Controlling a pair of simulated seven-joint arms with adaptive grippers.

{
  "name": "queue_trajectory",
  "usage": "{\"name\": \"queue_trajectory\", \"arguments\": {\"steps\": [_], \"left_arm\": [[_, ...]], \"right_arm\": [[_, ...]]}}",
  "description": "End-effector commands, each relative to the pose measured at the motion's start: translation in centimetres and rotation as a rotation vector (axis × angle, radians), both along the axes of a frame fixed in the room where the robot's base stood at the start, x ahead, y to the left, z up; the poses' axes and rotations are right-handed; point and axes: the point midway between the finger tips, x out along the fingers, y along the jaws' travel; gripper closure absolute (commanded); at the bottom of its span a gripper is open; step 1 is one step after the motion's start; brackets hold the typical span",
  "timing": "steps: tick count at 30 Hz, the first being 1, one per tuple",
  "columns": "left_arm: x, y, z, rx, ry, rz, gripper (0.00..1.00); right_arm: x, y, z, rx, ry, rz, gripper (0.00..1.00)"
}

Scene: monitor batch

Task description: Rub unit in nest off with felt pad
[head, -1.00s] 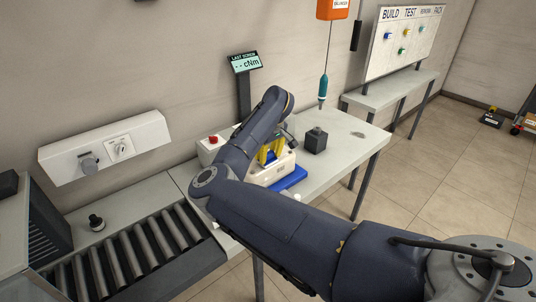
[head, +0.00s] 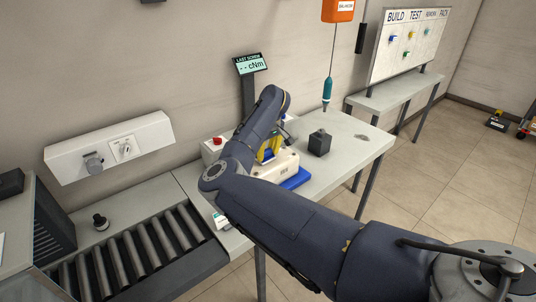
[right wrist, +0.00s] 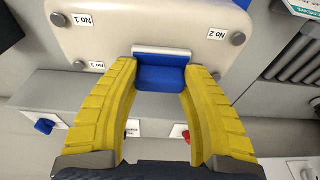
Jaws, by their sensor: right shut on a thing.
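The unit is a cream, rounded block (head: 287,166) on the bench, with a blue nest (head: 298,179) showing at its front edge. In the right wrist view the unit (right wrist: 120,25) has screws at its corners and labels No 1, No 2 and No 3. My right gripper (head: 270,150) is over the unit, its yellow fingers partly hidden by my arm. In the right wrist view it is shut on a blue pad with a white layer (right wrist: 162,76), the felt pad. The pad overlaps the unit's edge; I cannot tell whether they touch. My left gripper is not in view.
A dark block with a knob (head: 319,143) stands to the right of the unit. A teal screwdriver (head: 327,92) hangs above the bench. A screw display (head: 250,65) stands behind. A roller conveyor (head: 130,262) runs at left. The bench's right end is mostly clear.

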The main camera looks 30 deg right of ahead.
Motion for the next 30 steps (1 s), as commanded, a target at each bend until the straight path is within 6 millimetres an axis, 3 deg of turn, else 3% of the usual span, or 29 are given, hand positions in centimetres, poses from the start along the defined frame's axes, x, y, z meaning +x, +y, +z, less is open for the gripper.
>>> {"name": "queue_trajectory", "arguments": {"steps": [8,30], "left_arm": [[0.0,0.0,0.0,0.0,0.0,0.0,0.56],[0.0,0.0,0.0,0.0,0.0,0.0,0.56]], "right_arm": [[0.1,0.1,0.0,0.002,0.001,0.0,0.93],[-3.2,-0.4,0.0,0.0,0.0,-0.002,0.93]]}}
